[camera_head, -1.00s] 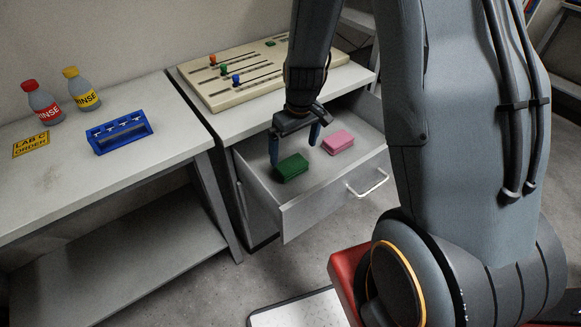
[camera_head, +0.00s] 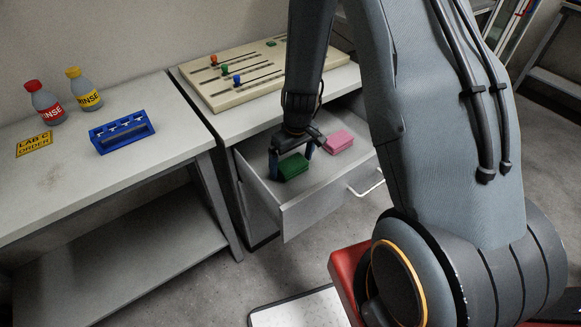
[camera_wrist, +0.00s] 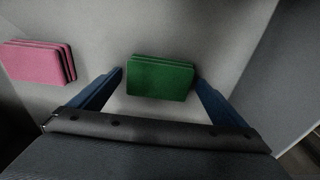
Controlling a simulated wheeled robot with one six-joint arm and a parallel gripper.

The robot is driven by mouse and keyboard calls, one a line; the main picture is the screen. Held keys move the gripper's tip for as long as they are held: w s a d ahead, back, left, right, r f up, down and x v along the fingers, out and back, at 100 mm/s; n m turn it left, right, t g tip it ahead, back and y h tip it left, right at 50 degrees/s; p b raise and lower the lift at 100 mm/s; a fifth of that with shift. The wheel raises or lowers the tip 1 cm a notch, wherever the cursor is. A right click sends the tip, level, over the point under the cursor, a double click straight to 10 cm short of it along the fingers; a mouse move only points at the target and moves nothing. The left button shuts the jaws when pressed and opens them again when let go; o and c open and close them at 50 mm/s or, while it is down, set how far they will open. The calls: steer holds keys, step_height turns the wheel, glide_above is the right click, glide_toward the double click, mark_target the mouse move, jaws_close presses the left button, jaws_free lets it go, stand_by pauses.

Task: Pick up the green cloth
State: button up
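The green cloth (camera_head: 292,167) is a folded stack lying in the open drawer, near its front left. It also shows in the wrist view (camera_wrist: 161,78), between the tips of my two blue fingers. My gripper (camera_head: 291,163) is down in the drawer at the green cloth, with one finger on each side of it. The wrist view shows my gripper (camera_wrist: 159,80) open, with a small gap at the left finger; the right fingertip is very close to the cloth's edge. I cannot tell whether it touches.
A pink cloth (camera_head: 339,141) lies in the drawer (camera_head: 301,212) to the right of the green one. A slider board (camera_head: 225,92) sits on the cabinet above. A blue rack (camera_head: 121,133), two rinse bottles and a yellow label are on the left table (camera_head: 75,185).

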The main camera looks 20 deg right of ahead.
mark_target(292, 164)
steer(key=c, duration=1)
step_height(292, 164, up, 10)
steer(key=shift+b, duration=0.3)
